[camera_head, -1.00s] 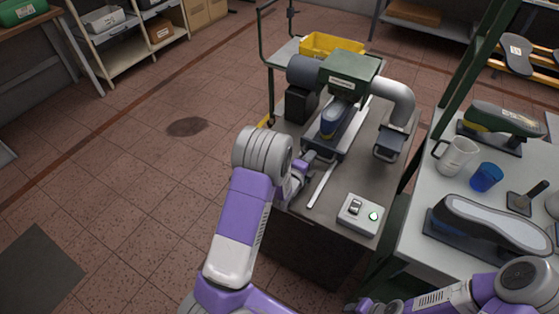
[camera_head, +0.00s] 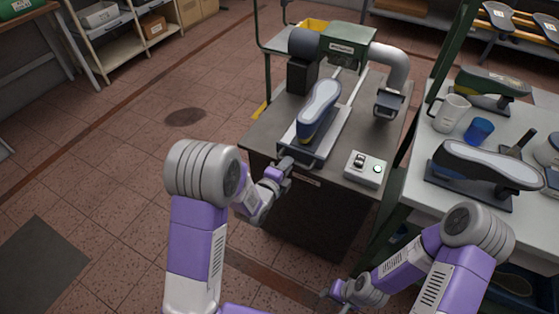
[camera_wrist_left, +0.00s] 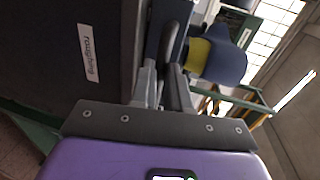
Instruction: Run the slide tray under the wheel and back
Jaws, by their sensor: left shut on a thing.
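The slide tray (camera_head: 330,150) is at the front end of its rails, clear of the wheel housing. A shoe last with a grey sole and blue and yellow sides (camera_head: 318,108) lies sole up on it. The green wheel housing (camera_head: 348,42) stands behind; the wheel itself is hidden. My left gripper (camera_head: 286,163) is at the tray's front edge, shut on the tray's handle. In the left wrist view its fingers (camera_wrist_left: 162,88) close on the dark bar of the handle (camera_wrist_left: 169,38). My right gripper (camera_head: 338,294) is low at the bottom, away from the tray; its fingers are too small to judge.
A grey duct (camera_head: 394,66) descends right of the housing. The right-hand table holds a white mug (camera_head: 450,113), a blue cup (camera_head: 479,130) and other lasts.

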